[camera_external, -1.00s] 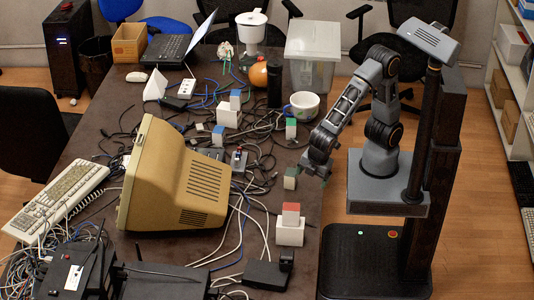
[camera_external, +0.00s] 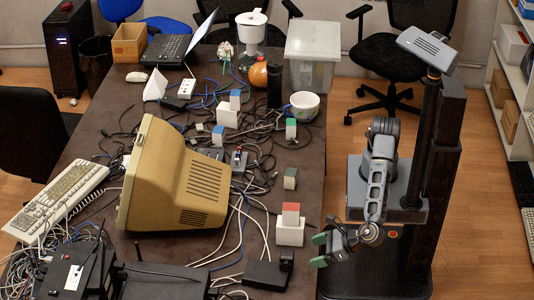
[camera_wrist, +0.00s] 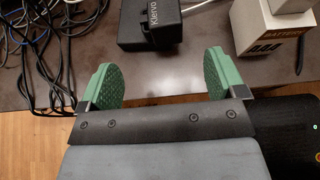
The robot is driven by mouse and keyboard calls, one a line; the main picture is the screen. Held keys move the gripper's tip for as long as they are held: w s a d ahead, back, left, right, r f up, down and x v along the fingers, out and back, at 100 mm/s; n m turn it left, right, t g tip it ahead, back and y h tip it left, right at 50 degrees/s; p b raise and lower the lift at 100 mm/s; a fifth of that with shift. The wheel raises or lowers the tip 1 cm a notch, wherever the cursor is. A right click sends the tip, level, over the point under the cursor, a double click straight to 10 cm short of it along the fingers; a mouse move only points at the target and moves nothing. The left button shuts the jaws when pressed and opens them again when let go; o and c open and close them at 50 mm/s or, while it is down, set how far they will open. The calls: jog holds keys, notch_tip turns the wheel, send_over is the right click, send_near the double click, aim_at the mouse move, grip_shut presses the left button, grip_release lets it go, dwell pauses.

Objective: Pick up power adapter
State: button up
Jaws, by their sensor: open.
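The black power adapter (camera_external: 268,275) lies on the table near its right edge, close to the camera, in the external view. It has a raised block (camera_external: 287,260) at one corner. In the wrist view the adapter (camera_wrist: 134,33) shows at the top middle, with the lettering "Klervo" on its block, partly cut off by the frame edge. My gripper (camera_external: 319,251) is open and empty beside the table's right edge, right of the adapter. In the wrist view its green-padded fingers (camera_wrist: 157,76) are spread apart, with the adapter beyond them and not touching.
A white box with a red-topped block (camera_external: 290,230) stands just behind the adapter; a white battery box (camera_wrist: 262,28) shows at the wrist view's upper right. Dark cables (camera_wrist: 40,45) crowd the left. A strip of bare table (camera_wrist: 160,72) lies in front of the adapter.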

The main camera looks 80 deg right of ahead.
aim_at(287, 260)
jog(key=x, duration=1.1)
jog(key=shift+d, duration=0.1)
jog(key=shift+c, duration=0.2)
jog(key=c, duration=1.1)
jog(key=shift+c, duration=0.2)
